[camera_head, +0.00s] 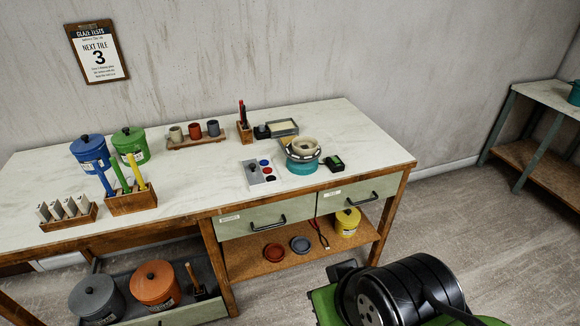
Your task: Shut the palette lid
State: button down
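The palette (276,183) lies on the white worktop, just left of the teal turntable. Small blue, red and dark paint wells show on its right part. A grey plate with a dark knob (253,171), which looks like its lid, covers the left part and leaves those wells uncovered. It is too small to tell whether the lid slides or hinges. Part of my own black and green arm or body fills the bottom right of the view, well apart from the palette. No gripper fingers show.
Right of the palette stand a teal turntable with a bowl (303,149) and a small green box (334,163). Behind are a brush holder (245,131) and a tray (282,127). Drawers with black handles (268,222) are below. Worktop left of the palette is clear.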

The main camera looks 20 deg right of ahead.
aim_at(255, 176)
jog(key=i+j+u, duration=0.25)
jog(key=i+u, duration=0.6)
jog(key=u, duration=0.15)
jog(key=i+u, duration=0.5)
jog(key=k+l, duration=0.05)
